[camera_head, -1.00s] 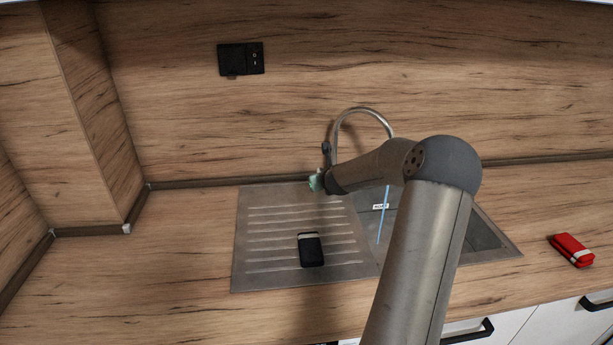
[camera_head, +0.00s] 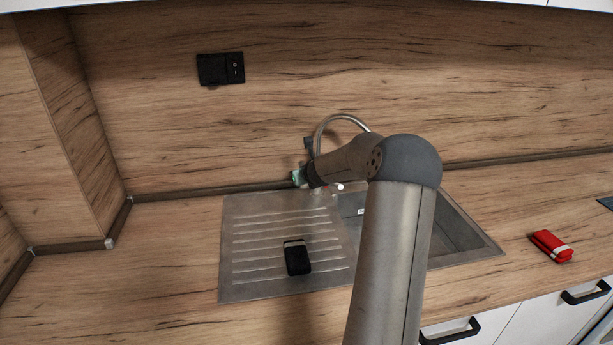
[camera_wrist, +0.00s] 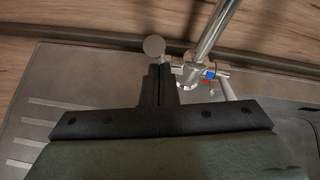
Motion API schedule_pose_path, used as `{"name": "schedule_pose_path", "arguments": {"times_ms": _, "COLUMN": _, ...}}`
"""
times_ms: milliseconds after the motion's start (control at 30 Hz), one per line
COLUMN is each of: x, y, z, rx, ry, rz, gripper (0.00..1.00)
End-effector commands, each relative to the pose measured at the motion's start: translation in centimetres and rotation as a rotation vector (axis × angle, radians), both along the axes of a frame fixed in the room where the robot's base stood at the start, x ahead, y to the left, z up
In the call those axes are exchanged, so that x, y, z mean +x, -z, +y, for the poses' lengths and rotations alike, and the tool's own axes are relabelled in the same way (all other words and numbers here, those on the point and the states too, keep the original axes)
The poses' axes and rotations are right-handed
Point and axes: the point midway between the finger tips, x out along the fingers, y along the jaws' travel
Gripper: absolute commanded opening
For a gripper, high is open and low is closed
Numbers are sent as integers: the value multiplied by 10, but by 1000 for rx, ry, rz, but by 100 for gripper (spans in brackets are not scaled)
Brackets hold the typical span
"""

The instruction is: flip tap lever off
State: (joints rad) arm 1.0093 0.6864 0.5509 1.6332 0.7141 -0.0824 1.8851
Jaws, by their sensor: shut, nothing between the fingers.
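The tap's curved spout (camera_head: 338,119) rises behind my arm at the back of the sink in the head view; my arm hides much of its base. In the wrist view the chrome tap body (camera_wrist: 191,74) has a small red and blue mark, and a pale lever (camera_wrist: 228,89) slants down to its right. A round grey knob (camera_wrist: 153,45) shows just beyond my fingertips. My gripper (camera_wrist: 159,72) is shut and empty, left of the tap body; contact cannot be told.
The steel sink's ribbed drainer (camera_head: 240,240) holds a black object with a pale band (camera_head: 297,258). A red case (camera_head: 550,246) lies on the counter at right. A black socket (camera_head: 220,69) is on the splashback. The left counter is clear.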

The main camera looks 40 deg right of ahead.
Motion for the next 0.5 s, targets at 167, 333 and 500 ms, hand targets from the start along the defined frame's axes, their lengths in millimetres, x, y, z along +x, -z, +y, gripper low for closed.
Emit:
{"name": "schedule_pose_path", "arguments": {"times_ms": 167, "x": 4, "y": -11, "z": -1, "rx": -15, "ry": 2, "rz": -16, "gripper": 0}}
{"name": "schedule_pose_path", "arguments": {"times_ms": 333, "x": 4, "y": -14, "z": 0, "rx": -17, "ry": 1, "rz": -17, "gripper": 0}}
{"name": "schedule_pose_path", "arguments": {"times_ms": 500, "x": -5, "y": -31, "z": 7, "rx": -19, "ry": -4, "rz": -19, "gripper": 0}}
